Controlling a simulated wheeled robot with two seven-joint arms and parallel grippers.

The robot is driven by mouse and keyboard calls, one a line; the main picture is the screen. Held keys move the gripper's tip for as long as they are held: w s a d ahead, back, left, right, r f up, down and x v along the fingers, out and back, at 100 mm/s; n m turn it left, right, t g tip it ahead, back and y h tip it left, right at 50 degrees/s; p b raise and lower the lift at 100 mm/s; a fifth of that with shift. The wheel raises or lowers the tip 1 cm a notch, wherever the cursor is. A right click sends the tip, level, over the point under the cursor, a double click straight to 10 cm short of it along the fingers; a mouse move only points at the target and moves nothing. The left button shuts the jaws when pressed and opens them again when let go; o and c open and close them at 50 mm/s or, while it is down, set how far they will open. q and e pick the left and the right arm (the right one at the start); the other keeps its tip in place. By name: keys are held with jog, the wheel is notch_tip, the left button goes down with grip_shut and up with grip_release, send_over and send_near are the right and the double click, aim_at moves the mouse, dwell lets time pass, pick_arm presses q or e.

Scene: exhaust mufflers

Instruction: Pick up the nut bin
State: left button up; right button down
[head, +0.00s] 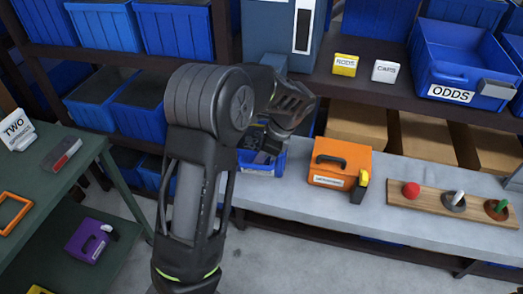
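A small blue bin (245,161) with a white label on its front sits on the grey bench, left of the orange case. Its label is too small to read, so I cannot tell for sure that it is the nut bin. My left arm reaches over from the front, and my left gripper (268,146) points down at this bin, its fingers at or inside the bin's top. The gripper and arm hide much of the bin and its contents. I cannot tell whether the fingers touch or grip it. My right gripper is not in view.
An orange case (340,165) stands close to the bin's right. A wooden board (440,206) with a red knob and pegs lies farther right. A shelf with blue bins and a large ODDS bin (452,96) is behind. A green table (75,195) stands left.

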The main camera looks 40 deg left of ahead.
pick_arm(q)
jog(key=shift+f, duration=0.25)
dwell(0.4)
grip_shut()
jog(key=shift+r, duration=0.15)
dwell(1.6)
